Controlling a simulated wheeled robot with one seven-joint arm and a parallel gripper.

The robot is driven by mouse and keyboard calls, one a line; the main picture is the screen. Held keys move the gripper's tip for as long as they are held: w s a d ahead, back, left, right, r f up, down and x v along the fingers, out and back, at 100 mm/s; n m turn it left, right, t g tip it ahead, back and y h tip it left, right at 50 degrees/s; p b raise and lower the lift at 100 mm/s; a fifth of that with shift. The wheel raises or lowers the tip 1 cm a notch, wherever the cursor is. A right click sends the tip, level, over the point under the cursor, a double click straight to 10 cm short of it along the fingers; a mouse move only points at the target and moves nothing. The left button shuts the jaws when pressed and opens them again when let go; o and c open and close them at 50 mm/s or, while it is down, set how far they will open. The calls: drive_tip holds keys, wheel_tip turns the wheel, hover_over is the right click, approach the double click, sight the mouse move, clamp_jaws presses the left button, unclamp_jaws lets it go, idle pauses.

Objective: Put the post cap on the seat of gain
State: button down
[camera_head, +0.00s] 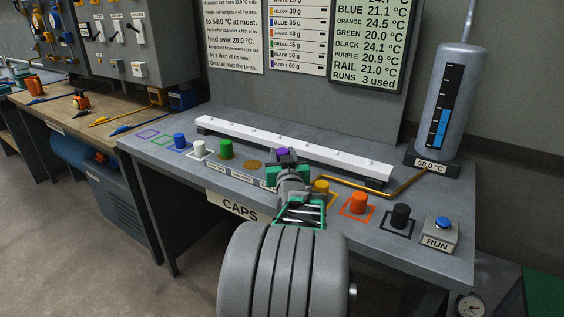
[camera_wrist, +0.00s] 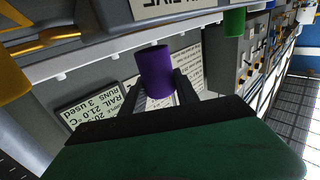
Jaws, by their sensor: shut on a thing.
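My gripper (camera_head: 286,158) is shut on a purple cap (camera_head: 282,152) and holds it in front of the white rail. In the wrist view the purple cap (camera_wrist: 155,70) sits between the two fingertips. No cap is readably marked as the post cap. Small white labels (camera_head: 242,177) lie along the bench's front part, too small to read, so I cannot tell which place is the seat of gain. A round brown-gold disc (camera_head: 253,164) lies flat just left of my gripper. My arm hides the bench below it.
Blue (camera_head: 180,140), white (camera_head: 199,149) and green (camera_head: 226,149) caps stand left. Yellow (camera_head: 321,187), orange (camera_head: 358,203) and black (camera_head: 401,215) caps stand right. A white rail (camera_head: 340,164), a RUN button box (camera_head: 440,236) and a grey cylinder (camera_head: 444,105) also stand on the bench.

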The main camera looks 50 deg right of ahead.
wheel_tip(320, 180, down, 2)
drive_tip(key=shift+a, duration=0.1)
drive_tip(key=shift+f, duration=0.2)
drive_tip(key=c, duration=0.9)
unclamp_jaws()
drive_tip(key=shift+r, duration=0.2)
